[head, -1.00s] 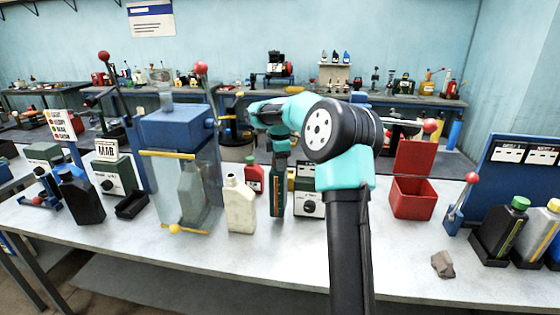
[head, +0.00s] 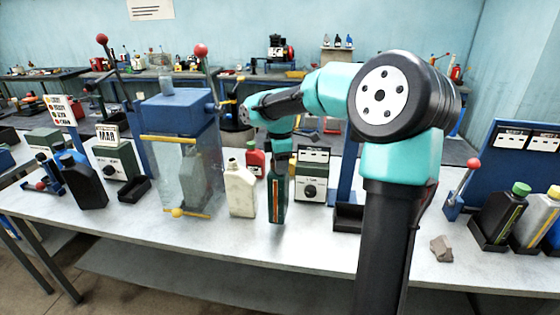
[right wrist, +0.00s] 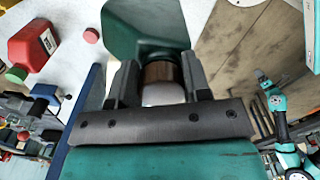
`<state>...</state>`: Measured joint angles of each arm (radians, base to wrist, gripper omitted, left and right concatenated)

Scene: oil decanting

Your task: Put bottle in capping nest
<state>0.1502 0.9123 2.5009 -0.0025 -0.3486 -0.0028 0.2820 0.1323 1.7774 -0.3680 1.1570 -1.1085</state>
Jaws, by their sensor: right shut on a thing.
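My right gripper (head: 279,150) is shut on the neck of a dark green bottle (head: 277,200) with an orange stripe. The bottle hangs upright, base down, at the front-middle of the table; I cannot tell if it touches the top. In the right wrist view the fingers (right wrist: 160,82) close on the neck from both sides, and the green bottle body (right wrist: 148,28) extends beyond them. A black open tray (head: 347,219) stands at the foot of a blue post (head: 346,165), right of the bottle; it may be the capping nest. My left gripper is not in view.
A cream bottle (head: 240,190) stands close left of the held bottle; a red bottle (head: 256,158) and a dial box (head: 313,182) stand behind. The blue press (head: 178,115) with its clear guard is further left. A grey lump (head: 441,248) lies at right.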

